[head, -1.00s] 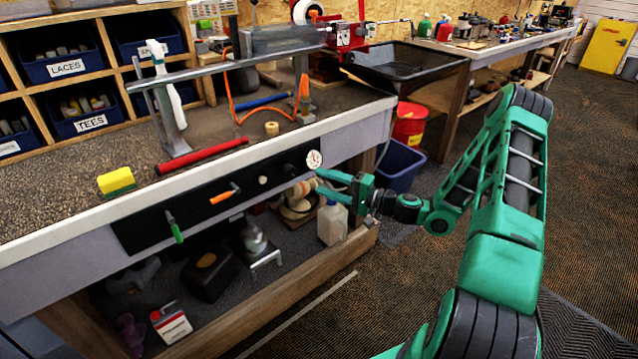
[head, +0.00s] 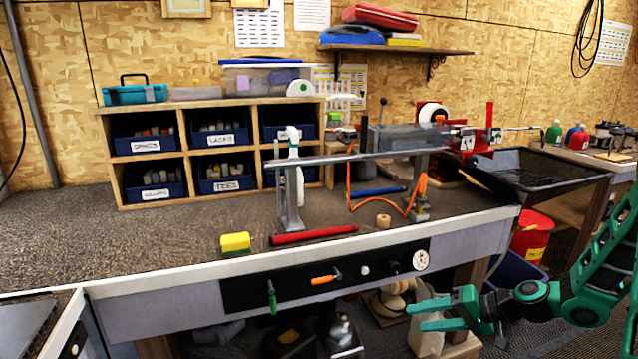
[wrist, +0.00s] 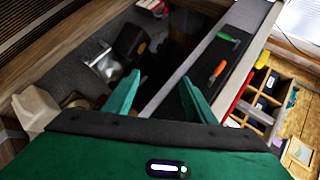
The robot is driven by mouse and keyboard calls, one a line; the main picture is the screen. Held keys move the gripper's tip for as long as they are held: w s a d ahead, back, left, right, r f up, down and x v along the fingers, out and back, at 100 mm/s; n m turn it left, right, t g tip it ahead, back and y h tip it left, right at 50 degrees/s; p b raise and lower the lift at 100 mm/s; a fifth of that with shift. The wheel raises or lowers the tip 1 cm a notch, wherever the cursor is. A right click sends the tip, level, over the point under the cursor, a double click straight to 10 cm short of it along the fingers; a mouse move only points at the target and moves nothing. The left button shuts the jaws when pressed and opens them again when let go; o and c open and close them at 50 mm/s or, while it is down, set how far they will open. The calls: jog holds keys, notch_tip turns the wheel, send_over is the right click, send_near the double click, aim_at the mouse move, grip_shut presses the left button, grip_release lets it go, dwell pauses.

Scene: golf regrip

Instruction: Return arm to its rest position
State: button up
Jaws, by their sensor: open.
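My green gripper (head: 440,311) is at the lower right of the head view, in front of the bench's front edge and below the black panel (head: 300,288). Its jaws are open and nothing is between them. In the wrist view the two green fingers (wrist: 155,97) stand apart, with the panel and the shelf under the bench beyond them. My arm reaches in from the right edge of the head view.
The workbench (head: 150,270) carries a yellow sponge (head: 236,243), a red grip (head: 313,235) and a metal stand (head: 290,215). A white jug (head: 425,335), a red bucket (head: 531,238) and a blue bin (head: 515,272) are near my gripper. A black tray (head: 540,175) overhangs at right.

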jog(key=s+d+r+m+g+h, duration=0.1)
jog(key=s+d+r+g+h, duration=0.1)
jog(key=s, duration=0.9)
jog(key=s+d+r+m+g+h, duration=0.1)
jog(key=s+d+r+h, duration=0.3)
jog(key=s+r, duration=0.5)
jog(key=s+d+r+m+g+h, duration=0.1)
jog(key=s+d+r, duration=0.5)
jog(key=s, duration=0.6)
jog(key=d+g+h, duration=0.1)
jog(key=h, duration=0.1)
jog(key=shift+s+m+g+h, duration=0.3)
jog(key=shift+s+h, duration=0.05)
jog(key=shift+h, duration=0.05)
jog(key=shift+d, duration=0.1)
jog(key=shift+w+f, duration=0.25)
jog(key=shift+w, duration=0.4)
